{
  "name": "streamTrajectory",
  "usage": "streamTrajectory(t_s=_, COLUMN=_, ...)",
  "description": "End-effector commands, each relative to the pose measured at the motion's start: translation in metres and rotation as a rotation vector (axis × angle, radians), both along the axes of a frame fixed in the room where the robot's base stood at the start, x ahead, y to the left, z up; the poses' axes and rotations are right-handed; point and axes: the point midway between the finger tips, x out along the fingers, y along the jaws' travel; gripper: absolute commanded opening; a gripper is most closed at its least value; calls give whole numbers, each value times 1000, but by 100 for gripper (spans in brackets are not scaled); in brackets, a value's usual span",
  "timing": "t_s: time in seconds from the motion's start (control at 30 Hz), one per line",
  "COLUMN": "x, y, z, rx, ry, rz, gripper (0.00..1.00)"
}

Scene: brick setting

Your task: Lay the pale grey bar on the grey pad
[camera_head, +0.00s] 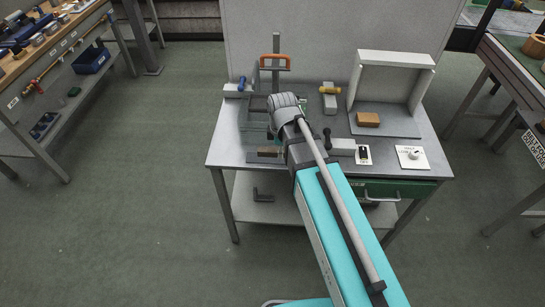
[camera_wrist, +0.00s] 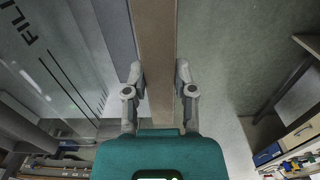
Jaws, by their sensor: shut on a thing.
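My gripper (camera_wrist: 158,85) is shut on a long, flat brown bar (camera_wrist: 155,45), which runs up between its two fingers in the wrist view. In the head view my arm hides most of the gripper, and a short brown piece (camera_head: 268,152) shows beside it near the bench's front edge. The held bar looks brown rather than pale grey. A flat grey pad (camera_head: 394,126) lies at the right of the bench under a white open frame. A brown block (camera_head: 367,119) sits on it. I cannot tell whether this is the named pad.
A pale panel (camera_head: 300,35) stands behind. Side benches stand apart.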

Motion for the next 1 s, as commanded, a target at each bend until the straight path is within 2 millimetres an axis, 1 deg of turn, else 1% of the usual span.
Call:
streamTrajectory(t_s=0.03, x=13, y=5, z=-8, rx=0, ry=0, rz=1, gripper=0)
streamTrajectory(t_s=0.17, x=33, y=15, z=-18, rx=0, ry=0, rz=1, gripper=0)
streamTrajectory(t_s=0.23, x=35, y=15, z=-27, rx=0, ry=0, rz=0, gripper=0)
streamTrajectory(t_s=0.4, x=47, y=21, z=-44, rx=0, ry=0, rz=0, gripper=0)
streamTrajectory(t_s=0.6, x=60, y=26, z=-59, rx=0, ry=0, rz=-1, gripper=0)
streamTrajectory(t_s=0.77, x=64, y=28, z=-63, rx=0, ry=0, rz=-1, gripper=0)
streamTrajectory(t_s=1.0, x=64, y=28, z=-62, rx=0, ry=0, rz=-2, gripper=0)
